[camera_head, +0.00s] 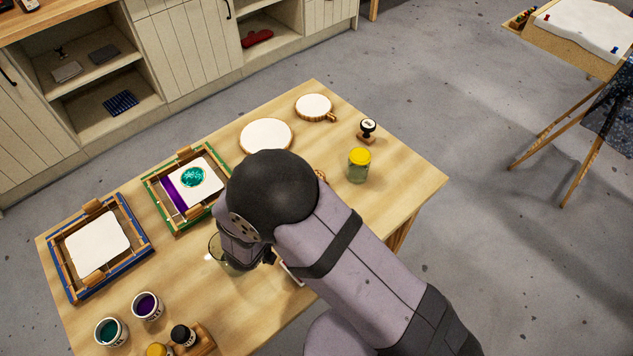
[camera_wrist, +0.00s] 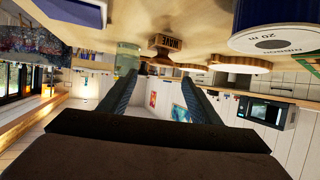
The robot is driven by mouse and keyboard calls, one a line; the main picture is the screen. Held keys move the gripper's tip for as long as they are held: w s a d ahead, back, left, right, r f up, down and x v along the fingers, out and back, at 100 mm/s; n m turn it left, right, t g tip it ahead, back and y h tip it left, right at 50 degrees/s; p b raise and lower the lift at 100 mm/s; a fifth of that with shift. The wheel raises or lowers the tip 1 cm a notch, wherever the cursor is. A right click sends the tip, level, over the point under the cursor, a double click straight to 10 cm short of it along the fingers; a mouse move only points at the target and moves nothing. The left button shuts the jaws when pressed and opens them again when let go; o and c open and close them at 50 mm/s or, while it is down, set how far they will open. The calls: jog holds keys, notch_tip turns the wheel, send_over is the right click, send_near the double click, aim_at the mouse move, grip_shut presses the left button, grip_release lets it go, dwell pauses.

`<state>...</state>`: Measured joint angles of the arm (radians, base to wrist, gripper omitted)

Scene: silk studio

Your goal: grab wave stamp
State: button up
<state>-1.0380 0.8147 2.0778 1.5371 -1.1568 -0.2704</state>
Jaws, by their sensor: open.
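In the wrist view, which is upside down, a wooden block lettered WAVE (camera_wrist: 166,43) sits on the table between and beyond the fingertips of my gripper (camera_wrist: 160,82). The gripper is open, its two dark fingers spread, with nothing between them and a gap to the block. In the head view my arm covers the fingers and most of that area; a small wooden edge (camera_head: 320,174) shows beside the arm, possibly part of the block. A second stamp with a black knob (camera_head: 367,129) stands farther back, near the table's far right edge.
A yellow-lidded jar (camera_head: 359,167) stands right of my arm. Two round wooden-edged pieces (camera_head: 266,135) lie at the back. A ribbon spool (camera_wrist: 275,40) is close in the wrist view. Framed screens (camera_head: 186,188) and paint pots (camera_head: 148,306) occupy the left.

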jog(key=shift+f, duration=0.3)
jog(key=shift+p+x, duration=0.55)
jog(key=shift+x, duration=1)
jog(key=shift+f+p+x, duration=0.25)
jog(key=shift+p+x, duration=0.4)
jog(key=shift+x, duration=1.5)
jog(key=shift+s, duration=0.1)
jog(key=c, duration=1.1)
